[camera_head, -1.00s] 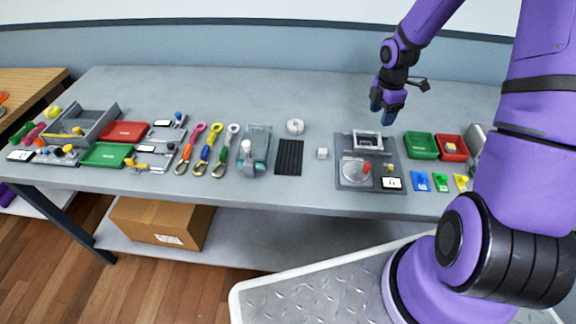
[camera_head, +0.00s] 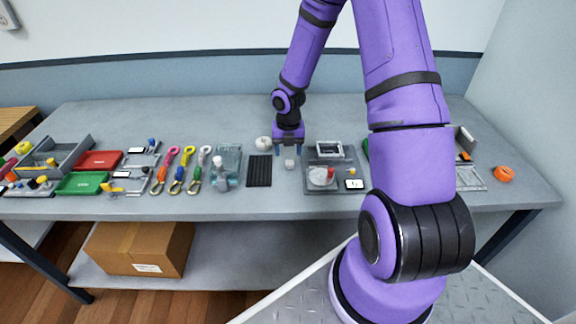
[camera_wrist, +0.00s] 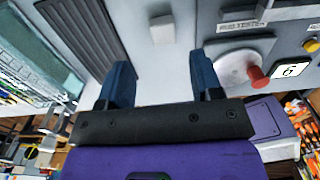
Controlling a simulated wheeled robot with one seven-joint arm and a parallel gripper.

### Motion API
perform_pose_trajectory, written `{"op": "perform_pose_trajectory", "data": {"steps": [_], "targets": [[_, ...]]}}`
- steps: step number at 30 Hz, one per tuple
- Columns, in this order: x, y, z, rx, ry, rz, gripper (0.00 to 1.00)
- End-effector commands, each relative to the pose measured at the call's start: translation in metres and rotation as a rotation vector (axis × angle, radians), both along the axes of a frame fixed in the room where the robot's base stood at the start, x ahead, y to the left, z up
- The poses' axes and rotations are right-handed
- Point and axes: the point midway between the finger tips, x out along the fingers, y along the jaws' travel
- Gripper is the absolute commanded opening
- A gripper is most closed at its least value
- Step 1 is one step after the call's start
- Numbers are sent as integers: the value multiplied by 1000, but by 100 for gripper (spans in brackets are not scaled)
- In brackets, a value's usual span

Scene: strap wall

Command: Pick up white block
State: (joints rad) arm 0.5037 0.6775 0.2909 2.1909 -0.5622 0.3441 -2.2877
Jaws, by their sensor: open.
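The white block (camera_head: 289,164) is a small pale cube on the grey table, between a black ribbed mat (camera_head: 259,171) and a grey tester panel (camera_head: 312,184). My gripper (camera_head: 288,150) points down just behind and above the block in the head view, with its two blue fingers apart and nothing between them. In the wrist view the block (camera_wrist: 162,29) shows whole, beyond the open fingertips (camera_wrist: 162,70) and roughly centred between them. It is apart from both fingers. The exact height of the fingertips over the table is hard to tell.
A white roll (camera_head: 264,143) lies close behind and left of the block. The tester panel carries a red knob (camera_wrist: 259,77) and a raised frame (camera_head: 329,150). The table behind is clear.

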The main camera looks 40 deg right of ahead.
Motion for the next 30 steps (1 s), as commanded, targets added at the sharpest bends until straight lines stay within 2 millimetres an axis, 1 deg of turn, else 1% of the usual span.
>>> {"op": "perform_pose_trajectory", "data": {"steps": [5,12,15,18,23,24,26,27,29,30], "targets": [[0,0,-11,0,2,1,60],[0,-3,-44,0,2,1,60],[0,-4,-53,0,1,0,60],[0,-4,-56,0,0,-1,60],[0,-4,-56,-1,-1,-1,60],[0,-4,-56,-1,-1,-1,57],[0,-4,-56,0,0,-1,44],[0,-4,-56,0,0,-1,34],[0,-4,-56,0,0,-1,20],[0,-4,-56,0,0,-1,11]]}}
